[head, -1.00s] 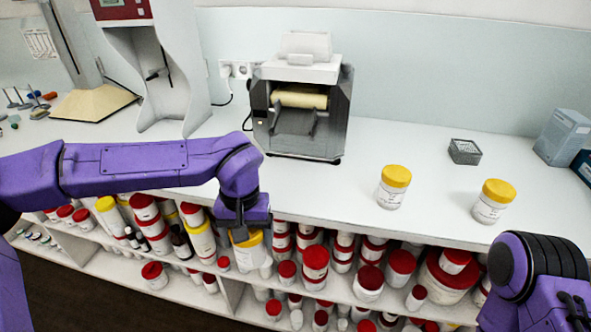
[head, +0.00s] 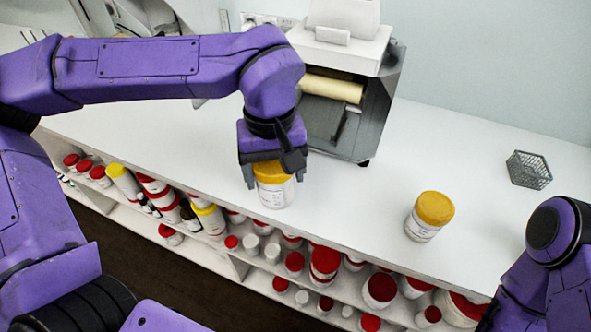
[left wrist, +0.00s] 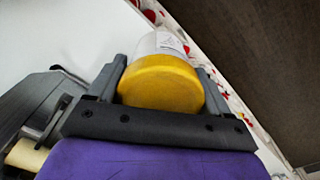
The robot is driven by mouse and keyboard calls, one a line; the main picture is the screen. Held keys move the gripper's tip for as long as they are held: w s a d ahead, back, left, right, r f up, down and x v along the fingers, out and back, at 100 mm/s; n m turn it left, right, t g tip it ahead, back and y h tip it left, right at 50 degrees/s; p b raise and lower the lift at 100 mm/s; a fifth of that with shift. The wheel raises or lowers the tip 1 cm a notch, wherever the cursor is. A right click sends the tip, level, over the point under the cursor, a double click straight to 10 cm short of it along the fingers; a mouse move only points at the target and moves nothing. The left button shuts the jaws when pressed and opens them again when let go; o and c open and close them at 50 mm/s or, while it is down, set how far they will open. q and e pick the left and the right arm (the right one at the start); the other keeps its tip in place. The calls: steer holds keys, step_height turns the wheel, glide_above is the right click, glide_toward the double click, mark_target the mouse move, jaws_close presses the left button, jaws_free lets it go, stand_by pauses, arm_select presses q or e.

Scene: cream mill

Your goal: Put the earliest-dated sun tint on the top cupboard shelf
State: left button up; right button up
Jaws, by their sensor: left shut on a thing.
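My left gripper (head: 272,160) is shut on a white jar with a yellow lid (head: 275,190), gripping it from above at the lid. The jar is upright at the counter's front edge; I cannot tell whether it touches the top. In the left wrist view the yellow lid (left wrist: 162,84) sits between the two fingers, and part of a white label shows. Another yellow-lidded white jar (head: 430,217) stands on the counter to the right. The label writing is too small to read. My right arm shows at the right edge, but its fingers are out of view.
A grey and white machine with a cream roll (head: 345,90) stands behind the held jar. A wire basket (head: 528,170) is at the back right. Shelves below the counter hold many red-lidded jars (head: 325,262). The counter between the machine and basket is clear (head: 440,140).

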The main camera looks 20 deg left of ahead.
arm_select(q)
steer(key=w+f, duration=0.3)
steer(key=w+f+p, duration=0.1)
steer(key=w+f, duration=0.1)
steer(key=f, duration=0.2)
steer(key=w+a+f, duration=0.1)
steer(key=w+f, duration=0.2)
steer(key=shift+w+f+p, duration=0.15)
steer(key=shift+w+p, duration=0.15)
steer(key=shift+w+f, duration=0.15)
steer(key=shift+f, duration=0.1)
steer(key=o, duration=1.1)
steer(key=shift+f, duration=0.1)
